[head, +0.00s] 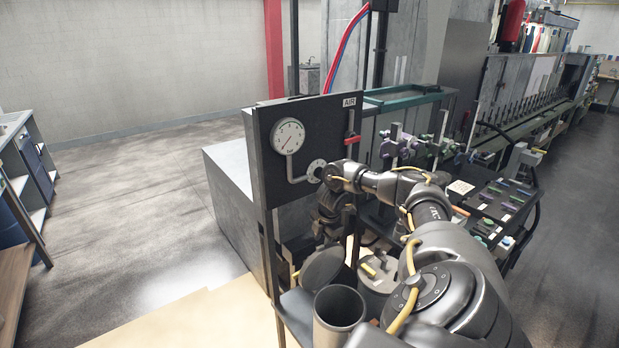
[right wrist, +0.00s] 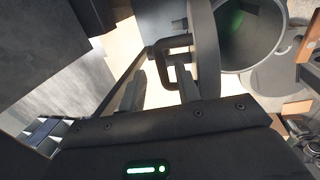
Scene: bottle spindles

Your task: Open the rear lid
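My right gripper (head: 333,212) points down at the panel's lower right, above a tilted grey round lid (head: 322,268). In the right wrist view its two fingers (right wrist: 160,95) stand well apart. A dark D-shaped handle (right wrist: 168,72) shows between their tips, close to the right finger; contact cannot be told. The handle joins a grey lid (right wrist: 204,55), seen nearly edge-on beside an open round vessel (right wrist: 250,32). In the head view an open grey cylinder (head: 338,312) stands in front. My left gripper is not in view.
A dark panel with a gauge (head: 288,138) and a red-handled valve (head: 352,138) stands just behind the right gripper. A round metal top with a yellow part (head: 372,276) lies right of the lid.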

